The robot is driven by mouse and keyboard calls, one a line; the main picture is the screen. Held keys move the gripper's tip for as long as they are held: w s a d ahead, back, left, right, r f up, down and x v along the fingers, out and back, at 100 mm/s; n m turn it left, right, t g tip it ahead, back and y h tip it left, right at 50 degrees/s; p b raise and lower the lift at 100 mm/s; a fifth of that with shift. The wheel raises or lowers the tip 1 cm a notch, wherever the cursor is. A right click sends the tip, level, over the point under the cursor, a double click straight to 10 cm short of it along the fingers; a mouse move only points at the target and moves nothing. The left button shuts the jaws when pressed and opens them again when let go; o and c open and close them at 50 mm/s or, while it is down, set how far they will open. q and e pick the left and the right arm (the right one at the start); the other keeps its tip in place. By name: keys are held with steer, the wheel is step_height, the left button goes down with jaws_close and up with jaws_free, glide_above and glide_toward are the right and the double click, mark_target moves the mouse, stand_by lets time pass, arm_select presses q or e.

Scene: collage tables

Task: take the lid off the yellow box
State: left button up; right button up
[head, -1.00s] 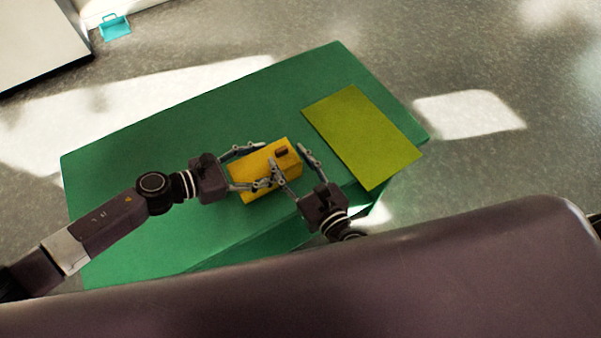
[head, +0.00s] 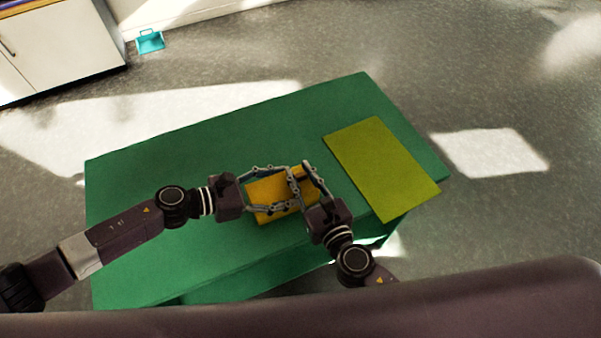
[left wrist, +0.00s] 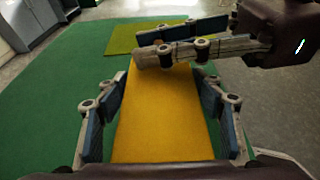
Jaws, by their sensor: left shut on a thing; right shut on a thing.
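The yellow box (head: 268,191) sits on the green table, its flat lid facing up. It also fills the middle of the left wrist view (left wrist: 165,115). My left gripper (head: 289,188) is shut on the box, one finger along each long side. My right gripper (head: 301,172) is over the box's right end, its fingers shut on the small brown knob of the lid, which they mostly hide. In the left wrist view, my right gripper's fingers (left wrist: 175,48) cross the far end of the lid. I cannot see a gap between lid and box.
A flat yellow-green mat (head: 382,168) lies on the table (head: 190,160) to the right of the box. The left and back of the table are clear. A white cabinet (head: 65,55) and a small teal item (head: 150,42) stand on the floor beyond.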

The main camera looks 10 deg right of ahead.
jaws_close()
steer(key=shift+r, duration=0.1)
steer(key=shift+r, duration=0.1)
stand_by(0.3)
steer(key=shift+r, duration=1.15)
arm_select(q)
steer(key=shift+f, duration=0.1)
steer(key=shift+a+f, duration=0.1)
arm_select(e)
steer(key=shift+d+r, duration=0.1)
steer(key=shift+r, duration=1.95)
arm_select(q)
steer(key=o, duration=1.3)
arm_select(e)
steer(key=shift+f, duration=0.1)
arm_select(q)
steer(key=o, duration=0.5)
steer(key=shift+c, duration=0.2)
steer(key=shift+r, duration=0.2)
